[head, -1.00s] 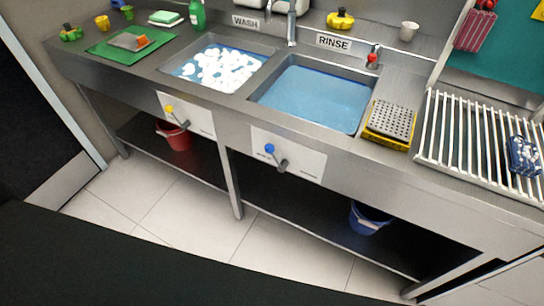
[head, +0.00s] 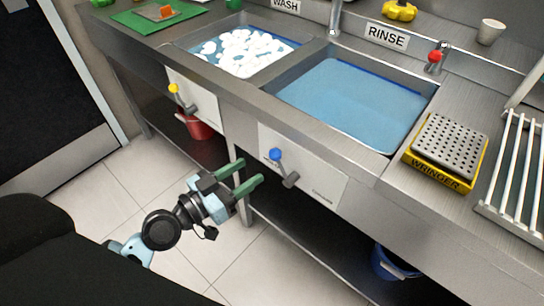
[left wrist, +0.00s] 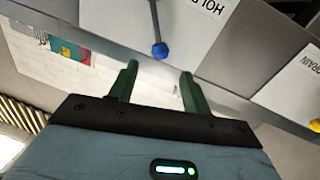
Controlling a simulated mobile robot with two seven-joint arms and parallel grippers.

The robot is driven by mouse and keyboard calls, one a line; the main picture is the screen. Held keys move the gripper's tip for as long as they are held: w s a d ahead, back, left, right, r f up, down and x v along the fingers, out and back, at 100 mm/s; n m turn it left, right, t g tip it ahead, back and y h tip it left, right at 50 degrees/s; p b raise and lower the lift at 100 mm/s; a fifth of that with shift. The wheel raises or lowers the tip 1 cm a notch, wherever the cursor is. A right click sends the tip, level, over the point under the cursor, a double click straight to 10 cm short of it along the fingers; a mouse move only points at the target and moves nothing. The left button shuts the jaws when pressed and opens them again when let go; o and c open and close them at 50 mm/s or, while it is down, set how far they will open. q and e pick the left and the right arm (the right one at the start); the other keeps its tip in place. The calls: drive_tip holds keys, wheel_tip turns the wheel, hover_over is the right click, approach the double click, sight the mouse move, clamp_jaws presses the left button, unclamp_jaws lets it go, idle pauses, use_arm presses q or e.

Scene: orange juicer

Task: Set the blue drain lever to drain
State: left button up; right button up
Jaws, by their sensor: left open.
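The blue drain lever (head: 276,157) is on a white panel (head: 325,182) below the rinse basin (head: 350,105). Its grey arm runs from a pivot at lower right up to a blue knob at upper left. In the left wrist view the blue knob (left wrist: 160,50) lies just beyond and between the fingertips, beside an upside-down HOLD label (left wrist: 208,12). My left gripper (head: 252,171) is open and empty, its green fingers pointing at the panel, just left of the knob in the head view and apart from it. My right gripper is not in view.
A yellow lever (head: 175,90) is on the panel under the wash basin to the left. A red bucket (head: 197,128) and a blue bucket (head: 390,263) stand under the counter. A steel leg (head: 243,205) is close behind my left gripper. The yellow wringer (head: 440,172) is on the counter.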

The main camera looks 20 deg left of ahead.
sight(270, 157)
use_arm(q)
drive_tip(key=shift+p+x, duration=0.85)
drive_tip(key=shift+x, duration=3)
clamp_jaws()
